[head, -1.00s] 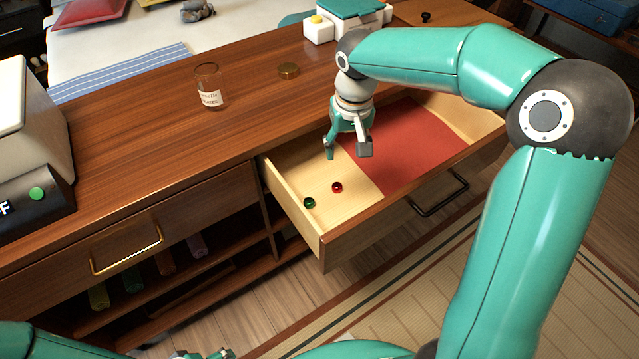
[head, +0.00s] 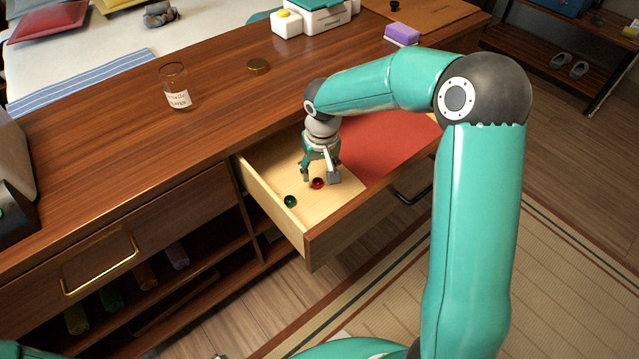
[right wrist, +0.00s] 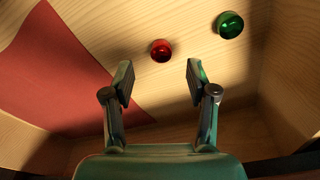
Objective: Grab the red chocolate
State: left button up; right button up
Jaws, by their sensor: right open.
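The red chocolate (head: 317,183) is a small shiny round piece on the pale wooden floor of the open drawer (head: 264,193). My right gripper (head: 319,178) is open and low over the drawer, with its fingers pointing down near the red chocolate. In the right wrist view the red chocolate (right wrist: 161,50) lies just beyond the gap between the open fingertips (right wrist: 158,78), with nothing held. A similar green chocolate (head: 290,201) lies to its left in the head view and at the upper right in the right wrist view (right wrist: 229,24). My left gripper is not clearly in view.
A red liner (head: 390,145) covers the right part of the drawer. The drawer's walls are close around the gripper.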

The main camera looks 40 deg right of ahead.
aim_at(319, 181)
jog(key=f, duration=0.4)
jog(key=shift+w+f+b, duration=0.25)
jog(key=shift+b, duration=0.05)
jog(key=c, duration=0.9)
